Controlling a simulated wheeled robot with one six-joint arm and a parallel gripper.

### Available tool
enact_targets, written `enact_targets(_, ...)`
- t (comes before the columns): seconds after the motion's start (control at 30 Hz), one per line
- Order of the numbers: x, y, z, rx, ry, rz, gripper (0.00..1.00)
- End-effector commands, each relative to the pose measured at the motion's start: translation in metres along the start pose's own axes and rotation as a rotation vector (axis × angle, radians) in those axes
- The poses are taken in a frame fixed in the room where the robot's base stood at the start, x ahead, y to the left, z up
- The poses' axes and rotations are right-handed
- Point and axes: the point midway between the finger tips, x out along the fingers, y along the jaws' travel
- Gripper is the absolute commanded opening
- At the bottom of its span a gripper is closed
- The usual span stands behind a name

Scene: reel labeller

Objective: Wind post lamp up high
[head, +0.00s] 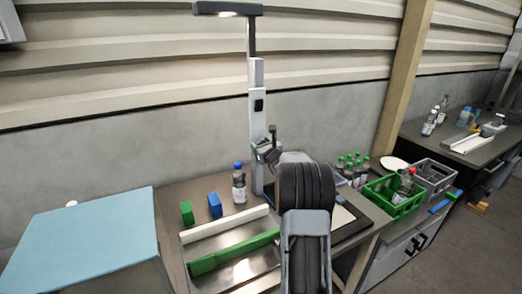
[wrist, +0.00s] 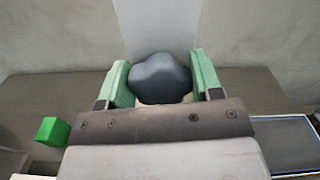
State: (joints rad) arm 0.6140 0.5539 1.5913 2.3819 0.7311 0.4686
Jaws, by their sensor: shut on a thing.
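The post lamp (head: 257,104) stands upright at the back of the bench in the head view. Its dark lamp head (head: 228,10) is lit and sits high, at the top of a thin inner rod above the pale post. In the wrist view a dark grey lobed knob (wrist: 160,76) lies between the green finger pads of my gripper (wrist: 164,80). My gripper is shut on this knob, with a pad at each side. In the head view my gripper (head: 267,151) is low on the post, partly hidden behind my dark arm.
A bottle with a blue cap (head: 239,186), a blue block (head: 215,205) and a green block (head: 187,213) stand left of the post. A pale bar (head: 222,224) and a metal tray hold the front. A green crate (head: 393,202) and several green-capped bottles are at the right.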

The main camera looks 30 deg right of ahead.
Motion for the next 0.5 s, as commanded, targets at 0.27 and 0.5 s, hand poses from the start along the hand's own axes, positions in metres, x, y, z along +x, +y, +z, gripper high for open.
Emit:
enact_targets(0.27,-0.0001,0.0004,-0.001,0.02,0.004,0.001,0.35)
enact_targets(0.5,0.0,0.0003,-0.0009,0.019,0.003,0.001,0.75)
